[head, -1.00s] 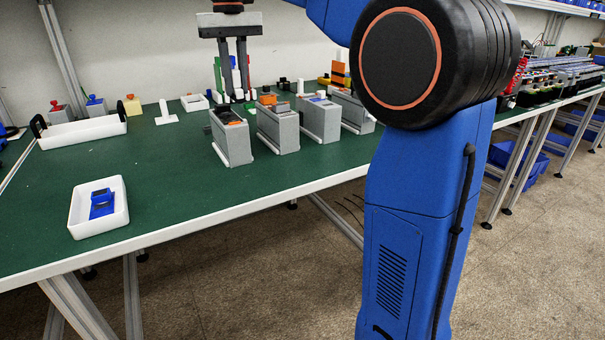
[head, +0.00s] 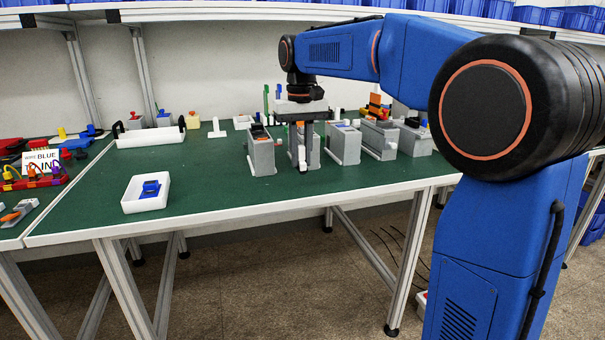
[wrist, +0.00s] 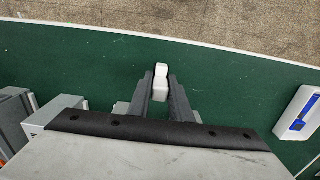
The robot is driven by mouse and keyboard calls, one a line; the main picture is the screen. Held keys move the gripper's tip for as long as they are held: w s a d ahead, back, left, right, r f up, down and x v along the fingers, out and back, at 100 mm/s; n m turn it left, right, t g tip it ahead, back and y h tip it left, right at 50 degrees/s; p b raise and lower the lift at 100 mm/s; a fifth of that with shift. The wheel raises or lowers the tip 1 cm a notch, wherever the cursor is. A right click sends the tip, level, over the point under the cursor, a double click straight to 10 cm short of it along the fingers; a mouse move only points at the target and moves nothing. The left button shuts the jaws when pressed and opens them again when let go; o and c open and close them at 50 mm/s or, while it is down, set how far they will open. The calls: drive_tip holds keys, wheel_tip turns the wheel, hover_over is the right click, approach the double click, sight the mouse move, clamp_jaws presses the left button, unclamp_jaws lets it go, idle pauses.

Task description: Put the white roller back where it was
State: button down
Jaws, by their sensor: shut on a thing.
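My gripper (head: 302,165) points down at the row of grey boxes, overlapping the second box from the left in the head view. In the wrist view its two dark fingers (wrist: 161,95) are shut on the white roller (wrist: 160,80), a small white piece sticking out past the fingertips. The roller also shows as a small pale patch between the fingers in the head view (head: 301,153). Green tabletop lies below it in the wrist view. I cannot tell how high above the table it is.
Grey boxes stand close by, including the leftmost (head: 261,156) and the third (head: 344,145). A white tray (head: 131,207) with a blue part lies front left. A long white tray (head: 150,138) is at the back left.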

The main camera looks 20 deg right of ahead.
drive_tip(key=shift+f, duration=2.25)
drive_tip(key=shift+f, duration=0.15)
drive_tip(key=c, duration=1.6)
unclamp_jaws()
wheel_tip(320, 180, up, 12)
drive_tip(key=shift+r, duration=0.15)
drive_tip(key=t, duration=0.1)
approach(301, 171)
drive_tip(key=s+d+f, duration=0.2)
drive_tip(key=s+d, duration=0.1)
drive_tip(key=s, duration=0.2)
drive_tip(key=s+d+f+t, duration=0.1)
drive_tip(key=s+d+f, duration=0.1)
drive_tip(key=s+f, duration=0.6)
drive_tip(key=s+d+f+t, duration=0.1)
drive_tip(key=s+f, duration=0.4)
drive_tip(key=s+f+t, duration=0.1)
drive_tip(key=s+f, duration=0.4)
drive_tip(key=s, duration=0.1)
drive_tip(key=s+d+f, duration=0.1)
drive_tip(key=s+f, duration=0.4)
drive_tip(key=s, duration=0.1)
drive_tip(key=shift+d+f+t, duration=0.1)
drive_tip(key=shift+d+t, duration=0.2)
drive_tip(key=shift+t, duration=0.1)
